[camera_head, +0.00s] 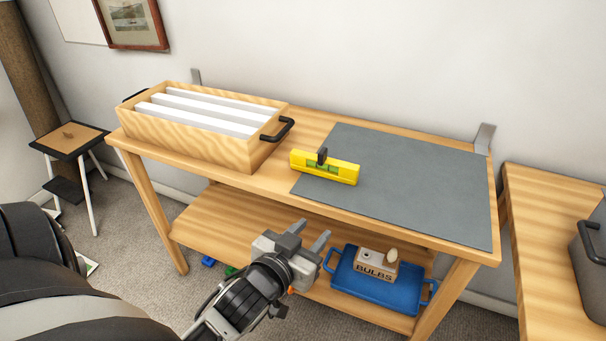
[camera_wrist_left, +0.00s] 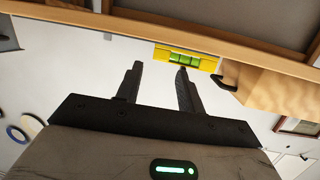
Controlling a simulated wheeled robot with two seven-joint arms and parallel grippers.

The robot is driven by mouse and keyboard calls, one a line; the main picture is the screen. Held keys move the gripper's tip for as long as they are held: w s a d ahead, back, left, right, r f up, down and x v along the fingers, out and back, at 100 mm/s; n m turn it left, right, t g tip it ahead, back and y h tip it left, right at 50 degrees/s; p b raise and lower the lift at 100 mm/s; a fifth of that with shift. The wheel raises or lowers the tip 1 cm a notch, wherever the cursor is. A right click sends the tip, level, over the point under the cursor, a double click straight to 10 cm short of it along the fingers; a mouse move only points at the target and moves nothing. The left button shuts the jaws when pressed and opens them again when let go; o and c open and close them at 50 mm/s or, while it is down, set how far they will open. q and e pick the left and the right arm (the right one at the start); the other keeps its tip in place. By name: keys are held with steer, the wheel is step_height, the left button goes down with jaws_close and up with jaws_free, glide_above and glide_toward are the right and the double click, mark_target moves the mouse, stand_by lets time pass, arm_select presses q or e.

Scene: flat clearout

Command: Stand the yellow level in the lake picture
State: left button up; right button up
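The yellow level (camera_head: 325,168) lies along the front of the wooden bench, partly on the left edge of the grey mat (camera_head: 410,180), with a dark grip piece at its middle and a green vial. It also shows in the left wrist view (camera_wrist_left: 186,58), beyond the fingertips. The lake picture (camera_head: 132,22), in a brown frame, hangs on the wall at the upper left, its top cut off. My left gripper (camera_head: 312,231) is open and empty, in front of the bench and apart from the level; its fingers show in the left wrist view (camera_wrist_left: 160,75). My right gripper is not in view.
A wooden box (camera_head: 195,128) with white slats and black handles stands left of the level. Below, a blue tray (camera_head: 375,290) holds a BULBS box (camera_head: 376,264). A small stool (camera_head: 70,139) is at left, another wooden table (camera_head: 550,230) at right.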

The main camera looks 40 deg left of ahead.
arm_select(q)
steer(key=w+a+r+n+t+y+b, duration=0.2)
steer(key=w+a+r+y, duration=0.1)
steer(key=a+r, duration=0.15)
glide_toward(320, 161)
steer(key=x, duration=0.5)
steer(key=shift+r+p, duration=0.25)
steer(key=shift+p, duration=0.1)
steer(key=shift+f+x, duration=0.2)
steer(key=shift+x, duration=1.25)
steer(key=shift+f+x, duration=0.15)
steer(key=shift+x, duration=1.25)
steer(key=shift+r, duration=0.1)
jaws_close()
